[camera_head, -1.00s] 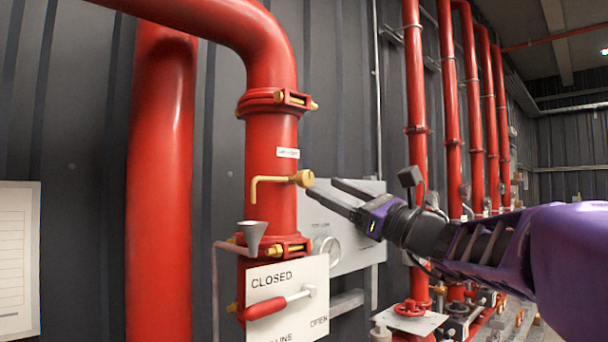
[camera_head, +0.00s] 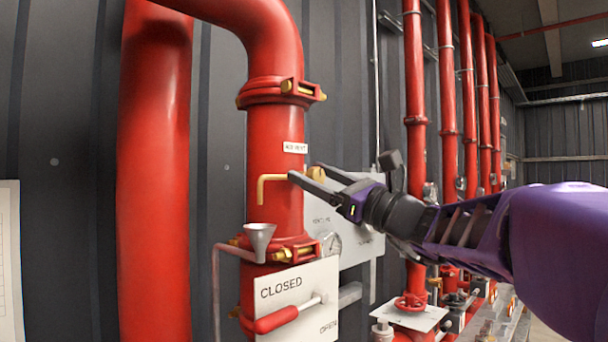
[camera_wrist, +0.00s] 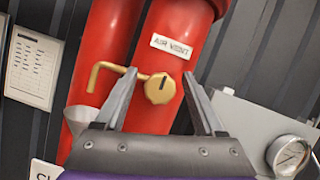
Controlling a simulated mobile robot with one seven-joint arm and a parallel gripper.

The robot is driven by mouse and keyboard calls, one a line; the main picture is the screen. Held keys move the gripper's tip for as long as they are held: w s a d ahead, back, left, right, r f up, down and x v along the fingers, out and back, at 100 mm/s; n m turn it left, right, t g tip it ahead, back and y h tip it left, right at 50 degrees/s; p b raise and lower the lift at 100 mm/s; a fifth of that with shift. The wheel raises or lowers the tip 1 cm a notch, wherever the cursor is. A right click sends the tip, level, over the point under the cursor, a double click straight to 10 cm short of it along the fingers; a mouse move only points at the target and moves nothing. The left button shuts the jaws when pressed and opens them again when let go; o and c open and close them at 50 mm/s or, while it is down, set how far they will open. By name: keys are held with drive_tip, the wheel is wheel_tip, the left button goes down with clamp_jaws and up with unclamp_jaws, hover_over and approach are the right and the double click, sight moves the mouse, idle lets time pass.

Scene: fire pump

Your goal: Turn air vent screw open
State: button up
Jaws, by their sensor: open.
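The brass air vent screw (camera_wrist: 160,88) is a round knob with a dark slot, on the red pipe below the "AIR VENT" label (camera_wrist: 173,47). A bent brass spout (camera_wrist: 103,75) runs left from it. In the head view the screw (camera_head: 316,173) is partly hidden by my fingers, and the spout (camera_head: 268,184) points down above a grey funnel. My gripper (camera_head: 310,176) is open and empty, reaching in from the right. In the wrist view the screw sits between the two fingers of my gripper (camera_wrist: 162,92); I cannot tell whether they touch it.
A grey funnel (camera_head: 259,238) is below the spout. A white "CLOSED/OPEN" plate (camera_head: 325,276) with a red-handled lever (camera_head: 276,320) is lower down. A grey panel with a gauge (camera_wrist: 288,156) is right of the pipe. A thick red pipe (camera_head: 155,200) stands left.

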clamp_jaws()
